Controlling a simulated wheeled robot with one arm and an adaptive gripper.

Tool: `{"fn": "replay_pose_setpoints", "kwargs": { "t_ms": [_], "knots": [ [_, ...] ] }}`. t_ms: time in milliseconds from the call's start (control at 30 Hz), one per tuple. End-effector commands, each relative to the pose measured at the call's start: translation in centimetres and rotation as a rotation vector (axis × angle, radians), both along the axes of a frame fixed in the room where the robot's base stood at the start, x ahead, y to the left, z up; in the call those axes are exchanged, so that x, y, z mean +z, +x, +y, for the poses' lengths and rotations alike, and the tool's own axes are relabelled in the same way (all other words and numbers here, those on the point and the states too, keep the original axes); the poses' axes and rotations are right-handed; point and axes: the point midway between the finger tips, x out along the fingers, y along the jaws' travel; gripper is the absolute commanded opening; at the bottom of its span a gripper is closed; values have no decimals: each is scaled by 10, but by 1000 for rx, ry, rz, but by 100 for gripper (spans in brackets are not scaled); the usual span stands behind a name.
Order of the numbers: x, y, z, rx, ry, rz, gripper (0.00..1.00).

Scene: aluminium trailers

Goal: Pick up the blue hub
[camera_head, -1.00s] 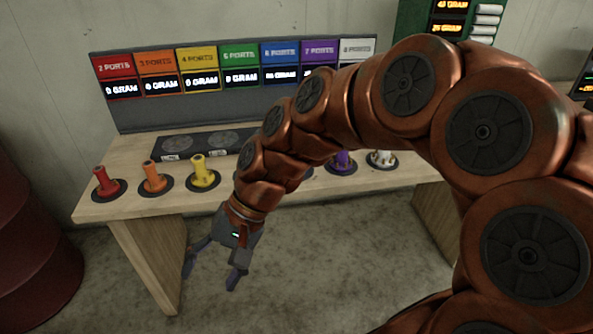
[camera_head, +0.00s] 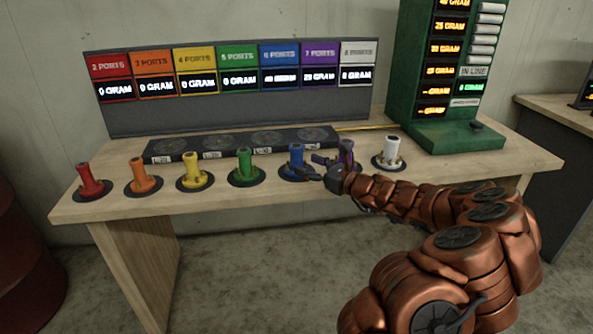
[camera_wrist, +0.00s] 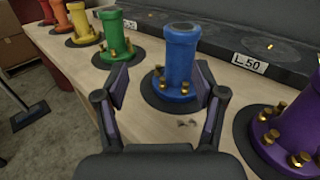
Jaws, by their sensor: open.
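The blue hub (camera_head: 296,157) stands upright on a round dark pad on the wooden table, between the green hub (camera_head: 244,165) and the purple hub (camera_head: 345,154). In the wrist view the blue hub (camera_wrist: 181,62) has a tall cylinder and brass ports around its base. My gripper (camera_head: 318,167) is open and low in front of it, to its right in the head view. In the wrist view my gripper (camera_wrist: 160,90) has one finger on each side of the hub's near side, with nothing held. I cannot tell whether a finger touches it.
Red (camera_head: 87,180), orange (camera_head: 143,175) and yellow (camera_head: 192,170) hubs stand left on the table (camera_head: 225,203); a white hub (camera_head: 391,152) stands right. A dark scale strip (camera_head: 200,148) lies behind. A green display tower (camera_head: 435,140) stands at the back right.

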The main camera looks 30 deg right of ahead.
Motion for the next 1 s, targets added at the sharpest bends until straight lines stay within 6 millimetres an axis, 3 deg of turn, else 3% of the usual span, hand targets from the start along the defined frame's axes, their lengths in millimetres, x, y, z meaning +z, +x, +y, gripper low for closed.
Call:
{"fn": "replay_pose_setpoints", "kwargs": {
  "t_ms": [167,633,1000],
  "knots": [
    [-12,1,-17,-42,39,11,70],
    [-11,32,-10,-40,36,13,70],
    [-7,71,-6,-41,34,12,70]
  ]
}}
